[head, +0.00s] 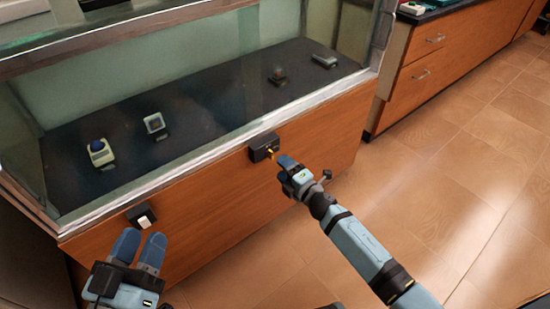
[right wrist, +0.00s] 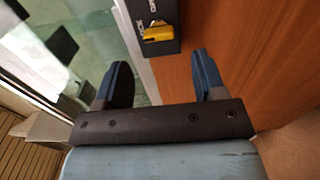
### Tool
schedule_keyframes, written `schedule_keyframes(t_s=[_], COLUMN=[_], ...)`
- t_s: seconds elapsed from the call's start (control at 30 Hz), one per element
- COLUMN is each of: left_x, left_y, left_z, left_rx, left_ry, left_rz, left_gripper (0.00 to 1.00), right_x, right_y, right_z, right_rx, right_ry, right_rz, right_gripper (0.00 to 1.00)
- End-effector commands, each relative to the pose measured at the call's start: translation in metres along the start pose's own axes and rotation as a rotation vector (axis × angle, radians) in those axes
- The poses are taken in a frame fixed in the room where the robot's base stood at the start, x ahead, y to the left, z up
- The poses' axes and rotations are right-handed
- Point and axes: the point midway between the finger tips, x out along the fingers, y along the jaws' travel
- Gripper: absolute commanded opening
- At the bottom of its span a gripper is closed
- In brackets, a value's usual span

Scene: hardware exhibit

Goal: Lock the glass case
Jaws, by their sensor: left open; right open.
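The glass case (head: 215,105) has a dark display floor and a wooden front panel. A black lock box (head: 263,146) with a yellow key or tab (head: 270,154) is fixed high on that panel. In the right wrist view the lock box (right wrist: 148,18) and the yellow piece (right wrist: 158,33) lie ahead of the fingers. My right gripper (head: 286,164) is close to the lock box, with nothing between its fingers; it is open in the right wrist view (right wrist: 165,80). My left gripper (head: 140,246) is open and empty, just below a black box with a white switch (head: 144,220).
A wooden drawer cabinet (head: 430,65) stands at the back right. The tiled floor (head: 470,160) at right is clear.

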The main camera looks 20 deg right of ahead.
Motion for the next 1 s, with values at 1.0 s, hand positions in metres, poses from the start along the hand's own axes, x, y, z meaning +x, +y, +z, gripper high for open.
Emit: schedule_keyframes(t_s=[1.0], left_x=[-0.001], left_y=[0.004], left_z=[-0.020], left_rx=[0.000], left_ry=[0.072], left_rz=[-0.006], left_gripper=[0.43], right_x=[-0.081], right_y=[0.000], right_z=[0.000], right_rx=[0.000], right_ry=[0.001], right_rz=[0.001], right_gripper=[0.64])
